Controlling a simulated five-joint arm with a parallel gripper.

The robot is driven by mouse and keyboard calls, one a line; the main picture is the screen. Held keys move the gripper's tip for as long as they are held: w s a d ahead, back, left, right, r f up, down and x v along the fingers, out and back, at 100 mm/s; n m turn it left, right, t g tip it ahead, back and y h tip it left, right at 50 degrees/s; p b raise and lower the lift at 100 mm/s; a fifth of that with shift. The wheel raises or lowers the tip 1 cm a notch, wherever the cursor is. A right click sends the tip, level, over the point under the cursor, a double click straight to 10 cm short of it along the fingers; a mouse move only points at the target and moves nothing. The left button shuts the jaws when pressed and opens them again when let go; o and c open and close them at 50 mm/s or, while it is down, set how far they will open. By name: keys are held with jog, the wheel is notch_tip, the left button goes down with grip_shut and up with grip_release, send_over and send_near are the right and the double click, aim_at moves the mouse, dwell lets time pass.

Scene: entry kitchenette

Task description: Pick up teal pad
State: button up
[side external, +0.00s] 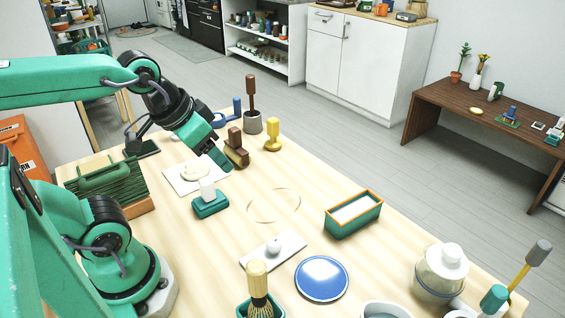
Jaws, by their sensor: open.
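A small teal block with a white upright grip (210,209) stands on the light wooden table, left of centre. It is the best match for the teal pad. My gripper (218,156) hangs above and behind it in the picture, pointing down and to the right. The gripper is open and holds nothing that I can see. Its other finger is hard to make out.
A white sheet with a pale round piece (194,173) lies just behind the block. A brown block (236,150) and yellow piece (273,136) stand near the finger. A teal tray (353,218) and blue plate (321,278) lie rightward. Table around the clear ring (298,207) is free.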

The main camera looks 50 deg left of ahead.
aim_at(206, 180)
jog(key=w+a+f+g, duration=0.1)
jog(key=a+f+g, duration=0.1)
jog(key=a+f, duration=0.2)
jog(key=w+a+f+g, duration=0.1)
jog(key=a+f, duration=0.4)
jog(key=a, duration=0.1)
jog(key=w+a+f+g, duration=0.1)
jog(key=a+f+g, duration=0.1)
jog(key=a+f, duration=0.2)
jog(key=shift+w+a+f+g, duration=0.2)
jog(key=shift+a+g, duration=0.1)
jog(key=shift+a, duration=0.15)
jog(key=shift+f, duration=0.1)
jog(key=shift+f, duration=1.2)
jog(key=shift+f, duration=2.6)
